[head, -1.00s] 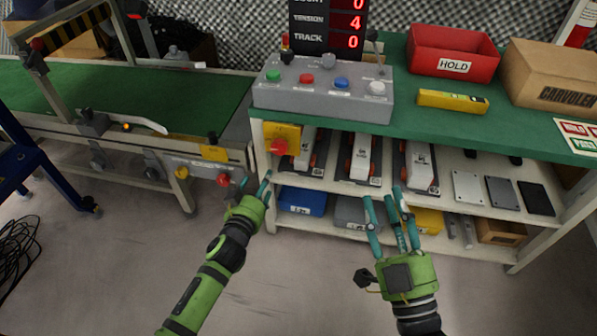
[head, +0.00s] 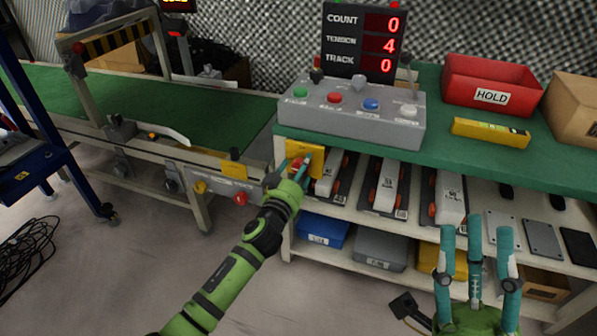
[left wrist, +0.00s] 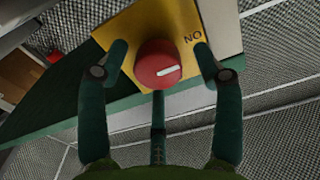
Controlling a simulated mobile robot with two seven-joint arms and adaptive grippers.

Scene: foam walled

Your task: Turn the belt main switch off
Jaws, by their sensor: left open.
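The belt main switch is a red round knob (left wrist: 158,64) with a white mark on a yellow plate (left wrist: 172,22); the letters "NO" show beside it in the left wrist view. In the head view the yellow plate (head: 318,158) is on the bench's left front post, and the knob is mostly hidden by my left gripper. My left gripper (head: 294,168) is open with its fingers around the knob; in the left wrist view its fingers (left wrist: 158,75) stand on either side and below, and contact cannot be told. My right gripper (head: 475,240) is open and empty before the lower shelves.
A grey control box (head: 350,118) with coloured buttons stands on the green bench above. A second red knob (head: 240,198) is on the conveyor frame to the left. Shelves beneath the bench hold several devices and a blue bin (head: 322,230).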

